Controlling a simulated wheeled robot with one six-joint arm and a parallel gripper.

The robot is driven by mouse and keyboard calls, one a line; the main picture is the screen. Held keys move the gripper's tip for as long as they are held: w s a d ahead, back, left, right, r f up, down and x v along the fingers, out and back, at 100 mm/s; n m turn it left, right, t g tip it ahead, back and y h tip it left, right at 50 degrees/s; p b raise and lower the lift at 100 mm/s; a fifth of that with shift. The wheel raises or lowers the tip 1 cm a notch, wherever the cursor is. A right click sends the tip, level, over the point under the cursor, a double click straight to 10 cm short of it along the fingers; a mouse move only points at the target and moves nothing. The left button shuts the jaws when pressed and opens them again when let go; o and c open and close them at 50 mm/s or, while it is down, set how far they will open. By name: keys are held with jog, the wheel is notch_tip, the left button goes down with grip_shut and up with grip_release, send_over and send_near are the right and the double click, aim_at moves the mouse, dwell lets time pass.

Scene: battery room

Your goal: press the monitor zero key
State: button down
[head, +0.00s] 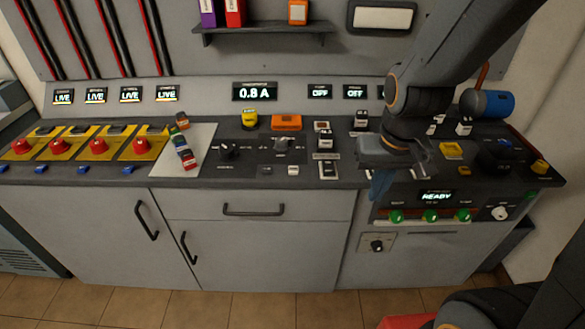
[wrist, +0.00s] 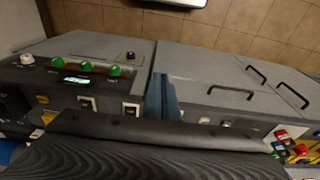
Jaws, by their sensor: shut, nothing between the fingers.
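My gripper (head: 380,184) hangs over the right part of the console's dark worktop, near its front edge. Its blue fingers are shut with nothing between them, and they show in the wrist view (wrist: 161,97). The lettering on the keys is too small to read, so I cannot tell which one is the monitor zero key. Small white keys stand left of my gripper: one at the worktop front (head: 293,169) and a black-and-white one (head: 328,168) beside it. A display (head: 254,91) above reads 0.8 A. My arm hides part of the worktop.
A READY display (head: 436,196) with green buttons (head: 430,216) is on the front panel, lower right. Several red buttons on yellow plates (head: 99,147) line the left. A blue cylinder (head: 490,103) lies at the right back. A shelf (head: 262,28) is above; free floor (head: 210,309) lies in front.

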jog(key=w+a+r+m+t+y+p, duration=0.1)
jog(key=w+a+t+p, duration=0.4)
jog(key=w, duration=1)
jog(key=w+a+m+y+p, duration=0.1)
jog(key=w+a+y, duration=0.3)
jog(key=a, duration=0.7)
jog(key=shift+w+a+t+p, duration=0.3)
jog(key=shift+w+p, duration=0.15)
jog(key=shift+p, duration=0.3)
jog(key=b, duration=0.7)
send_over(296, 171)
notch_tip(296, 171, down, 6)
jog(key=shift+f, duration=0.1)
jog(key=shift+f+b, duration=0.85)
jog(key=shift+f, duration=0.45)
jog(key=shift+f, duration=0.1)
jog(key=shift+f, duration=0.3)
